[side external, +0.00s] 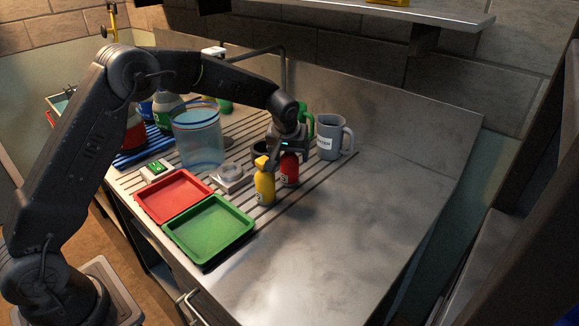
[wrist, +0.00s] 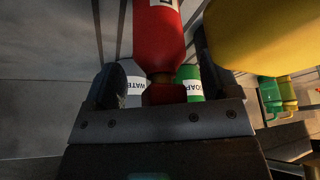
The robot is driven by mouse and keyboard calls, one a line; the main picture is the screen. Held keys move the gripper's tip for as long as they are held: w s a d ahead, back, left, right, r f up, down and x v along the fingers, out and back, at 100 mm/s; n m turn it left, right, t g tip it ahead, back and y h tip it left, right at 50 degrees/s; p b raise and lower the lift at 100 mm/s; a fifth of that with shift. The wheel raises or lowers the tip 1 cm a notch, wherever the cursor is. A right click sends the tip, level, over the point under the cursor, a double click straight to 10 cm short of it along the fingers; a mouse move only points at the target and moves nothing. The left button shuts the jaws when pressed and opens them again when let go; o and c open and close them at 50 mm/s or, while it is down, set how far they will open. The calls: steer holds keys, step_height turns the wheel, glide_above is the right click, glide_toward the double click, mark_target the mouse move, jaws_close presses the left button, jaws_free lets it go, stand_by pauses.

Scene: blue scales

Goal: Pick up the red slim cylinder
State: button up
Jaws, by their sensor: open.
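The red slim cylinder (side external: 289,170) stands upright on the ribbed part of the steel counter, just behind and right of a yellow bottle (side external: 265,185). My gripper (side external: 287,149) is open at its top. In the wrist view the red cylinder (wrist: 158,35) lies between the two dark fingers of my gripper (wrist: 157,75), with its narrow neck and red cap towards the palm. A gap shows on the left finger's side; contact on the right cannot be told. In the side view my gripper hides the cylinder's top.
The yellow bottle (wrist: 245,35) is close outside my right finger in the wrist view. Red (side external: 172,196) and green (side external: 210,228) trays lie left; the counter's right side is clear.

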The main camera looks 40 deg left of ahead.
steer(key=shift+w+f, duration=0.1)
steer(key=shift+f, duration=0.1)
steer(key=shift+c, duration=0.5)
steer(key=c, duration=1)
steer(key=shift+r, duration=0.1)
steer(key=shift+c, duration=0.6)
